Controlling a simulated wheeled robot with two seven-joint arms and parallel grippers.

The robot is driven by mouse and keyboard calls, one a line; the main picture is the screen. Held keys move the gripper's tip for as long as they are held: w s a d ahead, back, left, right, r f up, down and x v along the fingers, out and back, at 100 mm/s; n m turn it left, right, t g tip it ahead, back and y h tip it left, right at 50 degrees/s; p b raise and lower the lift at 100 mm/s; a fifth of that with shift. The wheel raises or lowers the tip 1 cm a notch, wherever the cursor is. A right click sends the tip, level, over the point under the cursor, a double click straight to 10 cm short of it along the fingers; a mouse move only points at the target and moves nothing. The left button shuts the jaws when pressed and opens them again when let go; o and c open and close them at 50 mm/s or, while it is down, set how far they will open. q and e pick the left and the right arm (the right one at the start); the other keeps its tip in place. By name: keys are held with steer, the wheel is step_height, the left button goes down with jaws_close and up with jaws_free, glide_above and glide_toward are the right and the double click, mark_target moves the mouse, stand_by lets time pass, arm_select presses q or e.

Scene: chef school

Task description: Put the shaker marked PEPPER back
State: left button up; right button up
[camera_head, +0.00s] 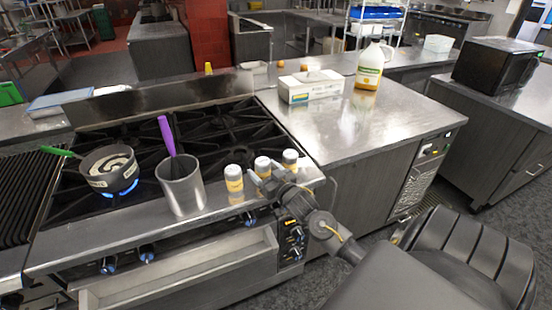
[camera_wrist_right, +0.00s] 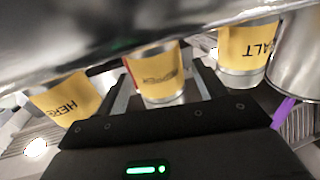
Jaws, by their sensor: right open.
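Three shakers with yellow labels stand in a row on the stove's front ledge. In the right wrist view the middle one's label, upside down and blurred, seems to read PEPPER (camera_wrist_right: 160,75); this PEPPER shaker is also in the head view (camera_head: 262,164), partly hidden by my gripper. The SALT shaker (camera_wrist_right: 247,45) is left of it in the head view (camera_head: 233,179), and the shaker marked HERBS (camera_wrist_right: 66,100) is right of it (camera_head: 290,158). My right gripper (camera_head: 264,178) is open, its fingers on either side of the PEPPER shaker, contact unclear. My left gripper is out of view.
A metal canister (camera_head: 181,190) with a purple-handled utensil (camera_head: 166,135) stands left of the shakers. A pot (camera_head: 108,166) sits over a blue flame further left. The steel counter (camera_head: 385,125) at right is mostly clear, with a white box (camera_head: 312,88) and a jug (camera_head: 370,66) at its back.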

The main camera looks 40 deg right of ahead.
steer(key=s+a+b, duration=0.1)
steer(key=s, duration=0.8)
steer(key=shift+s+a, duration=0.15)
steer(key=shift+s, duration=0.2)
